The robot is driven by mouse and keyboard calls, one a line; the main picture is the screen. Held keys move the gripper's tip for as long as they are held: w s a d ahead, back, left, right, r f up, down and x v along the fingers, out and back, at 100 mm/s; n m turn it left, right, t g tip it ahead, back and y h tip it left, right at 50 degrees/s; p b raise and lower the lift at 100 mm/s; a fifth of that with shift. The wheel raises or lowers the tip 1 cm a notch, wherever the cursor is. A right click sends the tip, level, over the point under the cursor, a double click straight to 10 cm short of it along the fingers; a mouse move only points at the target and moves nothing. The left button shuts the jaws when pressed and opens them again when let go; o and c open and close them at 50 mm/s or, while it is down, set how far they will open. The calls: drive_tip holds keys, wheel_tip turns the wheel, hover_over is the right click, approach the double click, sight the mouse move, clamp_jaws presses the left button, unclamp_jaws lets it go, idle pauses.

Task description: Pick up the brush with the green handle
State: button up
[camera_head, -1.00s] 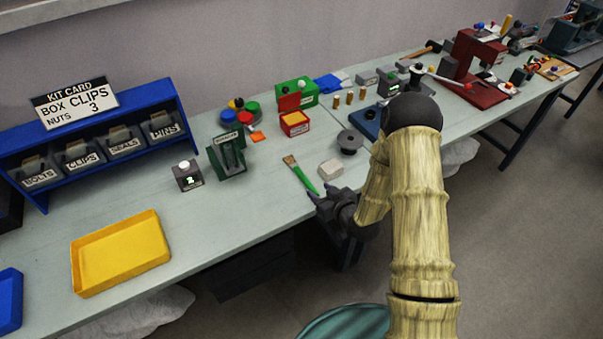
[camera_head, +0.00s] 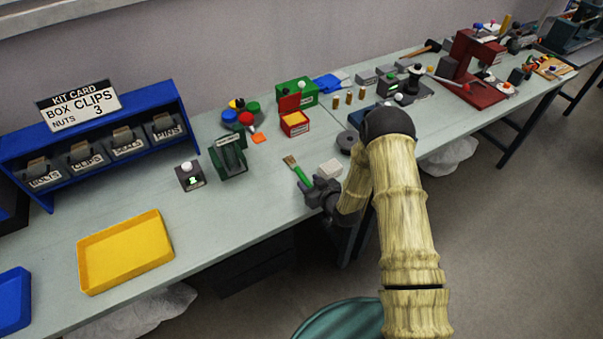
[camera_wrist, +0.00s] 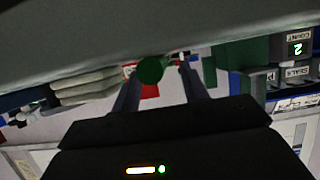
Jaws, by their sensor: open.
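The brush (camera_head: 301,173) lies on the table with its tan bristles pointing up and left, away from my arm. Its green handle runs down to my gripper (camera_head: 312,189), which hides the handle's lower end. In the wrist view, a round green end, which looks like the handle's end (camera_wrist: 150,70), shows between the two fingers of my gripper (camera_wrist: 159,72), nearer the left one. The fingers are open and apart. I cannot tell whether either touches the handle.
A pale block (camera_head: 330,168) lies close to the right of the brush. A dark green rack (camera_head: 230,158) stands to the left, and a dark round spool (camera_head: 347,141) behind. A yellow tray (camera_head: 126,252) is at the front left. The table between tray and brush is clear.

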drive_tip(key=shift+w+a+f, duration=0.2)
drive_tip(key=shift+w+a, duration=0.1)
drive_tip(key=shift+w, duration=0.15)
clamp_jaws()
